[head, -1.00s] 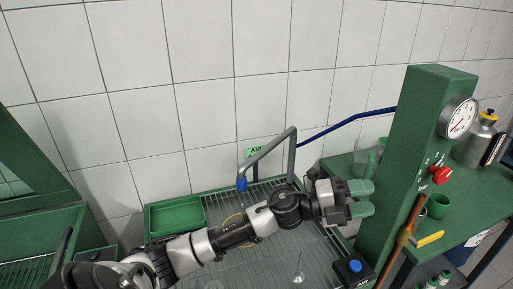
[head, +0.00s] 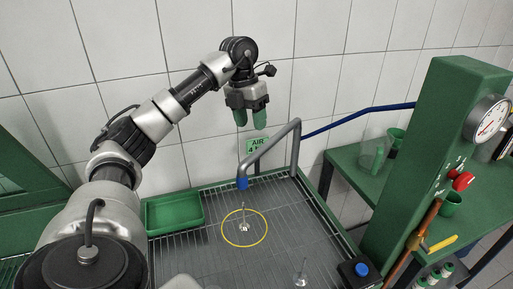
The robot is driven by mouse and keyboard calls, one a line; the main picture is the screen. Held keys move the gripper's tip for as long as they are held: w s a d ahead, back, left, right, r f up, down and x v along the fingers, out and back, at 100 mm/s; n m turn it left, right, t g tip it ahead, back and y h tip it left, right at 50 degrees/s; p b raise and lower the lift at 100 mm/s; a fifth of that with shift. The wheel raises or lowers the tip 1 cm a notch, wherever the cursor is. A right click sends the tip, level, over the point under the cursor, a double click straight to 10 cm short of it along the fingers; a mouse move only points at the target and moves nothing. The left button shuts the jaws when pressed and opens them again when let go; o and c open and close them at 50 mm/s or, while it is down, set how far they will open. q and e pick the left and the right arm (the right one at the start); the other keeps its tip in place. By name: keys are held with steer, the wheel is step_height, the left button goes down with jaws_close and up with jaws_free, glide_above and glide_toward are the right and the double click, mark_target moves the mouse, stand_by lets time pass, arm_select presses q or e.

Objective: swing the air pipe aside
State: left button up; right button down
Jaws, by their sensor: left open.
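The air pipe (head: 276,143) is a grey bent tube. It rises at the back of the grated tray (head: 205,250) and slopes down to the left to a blue nozzle (head: 242,183). My left gripper (head: 250,125) has green fingers pointing down. My right gripper is not in view.
A yellow ring (head: 245,228) surrounds a small part on the grating under the nozzle. A green bin (head: 174,212) stands at left. A green column with a gauge (head: 487,119) stands at right.

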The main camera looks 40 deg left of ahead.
arm_select(q)
steer(key=f, duration=0.3)
steer(key=d+f+p, duration=0.1)
steer(key=f, duration=0.4)
steer(key=shift+w+d+f, duration=0.15)
steer(key=shift+d+f, duration=0.2)
jaws_close()
